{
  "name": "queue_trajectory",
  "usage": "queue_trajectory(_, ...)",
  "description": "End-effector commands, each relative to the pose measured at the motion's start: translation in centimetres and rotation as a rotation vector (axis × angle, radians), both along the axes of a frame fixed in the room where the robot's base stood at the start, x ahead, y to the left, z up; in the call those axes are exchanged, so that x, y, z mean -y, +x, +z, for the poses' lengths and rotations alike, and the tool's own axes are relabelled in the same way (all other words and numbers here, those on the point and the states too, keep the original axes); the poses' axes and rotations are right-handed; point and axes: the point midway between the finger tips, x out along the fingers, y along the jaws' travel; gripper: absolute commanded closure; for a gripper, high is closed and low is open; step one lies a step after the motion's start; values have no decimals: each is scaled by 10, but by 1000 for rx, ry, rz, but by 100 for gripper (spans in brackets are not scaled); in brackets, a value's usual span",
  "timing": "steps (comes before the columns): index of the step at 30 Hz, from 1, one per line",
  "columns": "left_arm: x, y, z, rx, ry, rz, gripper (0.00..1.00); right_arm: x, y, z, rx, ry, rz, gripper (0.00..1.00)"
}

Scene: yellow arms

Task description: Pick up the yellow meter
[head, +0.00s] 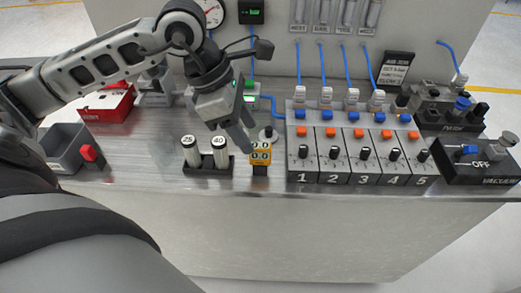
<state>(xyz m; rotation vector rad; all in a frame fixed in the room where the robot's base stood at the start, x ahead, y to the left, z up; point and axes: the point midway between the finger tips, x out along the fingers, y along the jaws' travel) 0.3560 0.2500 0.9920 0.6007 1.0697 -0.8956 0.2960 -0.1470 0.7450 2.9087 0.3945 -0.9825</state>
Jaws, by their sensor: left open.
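The yellow meter (260,155) stands upright near the front of the metal bench, with two displays reading "0.0" and a dark foot. My left gripper (248,143) comes in from the upper left, points down and is open. Its fingers are right above and behind the meter and overlap its upper left edge in the view. I cannot tell whether they touch it. My right gripper is not in view.
A black rack with white-capped vials "25" and "40" (206,153) stands just left of the meter. The numbered valve panel (334,177) is close on its right. A grey bin (66,150), red box (110,104) and vacuum unit (487,172) stand farther out.

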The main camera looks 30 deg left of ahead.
Motion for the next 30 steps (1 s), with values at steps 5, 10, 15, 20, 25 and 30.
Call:
queue_trajectory(5, 7, 4, -18, -1, -3, 0, 53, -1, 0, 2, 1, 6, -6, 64)
queue_trajectory(10, 9, 8, -28, -4, -4, 1, 53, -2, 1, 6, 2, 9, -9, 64)
queue_trajectory(15, 15, 16, -53, -5, -5, 0, 53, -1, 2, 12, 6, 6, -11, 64)
queue_trajectory(20, 20, 19, -67, -2, -3, 0, 53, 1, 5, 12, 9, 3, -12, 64)
queue_trajectory(25, 19, 20, -69, -1, -2, 1, 53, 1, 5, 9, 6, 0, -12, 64)
queue_trajectory(30, 19, 20, -69, -1, -2, 1, 81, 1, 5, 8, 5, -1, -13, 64)
